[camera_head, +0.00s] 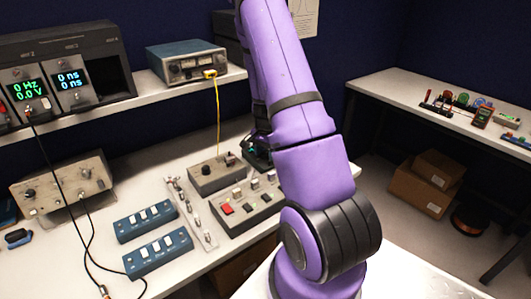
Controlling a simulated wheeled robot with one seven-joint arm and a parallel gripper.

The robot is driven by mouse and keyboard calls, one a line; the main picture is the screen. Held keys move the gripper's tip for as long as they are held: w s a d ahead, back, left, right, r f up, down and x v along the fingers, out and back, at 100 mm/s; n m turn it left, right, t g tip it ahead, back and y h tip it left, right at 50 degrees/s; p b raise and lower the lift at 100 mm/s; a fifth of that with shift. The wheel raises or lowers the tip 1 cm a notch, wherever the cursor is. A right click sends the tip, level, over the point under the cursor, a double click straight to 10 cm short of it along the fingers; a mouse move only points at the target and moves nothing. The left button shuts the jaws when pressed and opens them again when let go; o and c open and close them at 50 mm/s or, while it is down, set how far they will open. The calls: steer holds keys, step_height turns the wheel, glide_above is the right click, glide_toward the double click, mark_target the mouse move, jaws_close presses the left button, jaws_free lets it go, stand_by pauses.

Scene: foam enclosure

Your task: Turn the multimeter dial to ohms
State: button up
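A small handheld meter with a dark face and red edges (482,116), which looks like the multimeter, lies on the right bench. Its dial is too small to read. My purple arm rises through the middle of the view. The dark end of the arm, with my gripper (256,152), is over the left bench, beside a grey box with a black knob (215,175). My gripper is far from the handheld meter. The arm partly hides the gripper, and its fingers cannot be made out. I cannot tell whether it touches anything.
The left bench holds a grey panel with a red button (232,213), blue switch boxes (158,252) and a beige instrument (62,185). A blue instrument (187,62) with a yellow cable sits on the shelf. Cardboard boxes (420,190) and a spool (470,220) lie under the right bench (390,88).

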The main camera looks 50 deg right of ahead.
mark_target(264, 153)
step_height(264, 153, up, 11)
stand_by(0.8)
steer(key=shift+f, duration=0.1)
stand_by(0.4)
steer(key=s+a+r+n+t, duration=0.3)
steer(key=a+r+n, duration=0.5)
steer(key=a+r, duration=1.1)
steer(key=s+a+r+n+t, duration=0.1)
steer(key=s+a+r+n, duration=0.2)
steer(key=s+a, duration=0.3)
steer(key=s+a+r+n+t, duration=0.1)
steer(key=s+a+r+n, duration=0.3)
steer(key=s, duration=0.5)
steer(key=shift+s+a+r+n, duration=0.15)
steer(key=shift+s+a+n, duration=0.2)
steer(key=shift+a+n, duration=0.5)
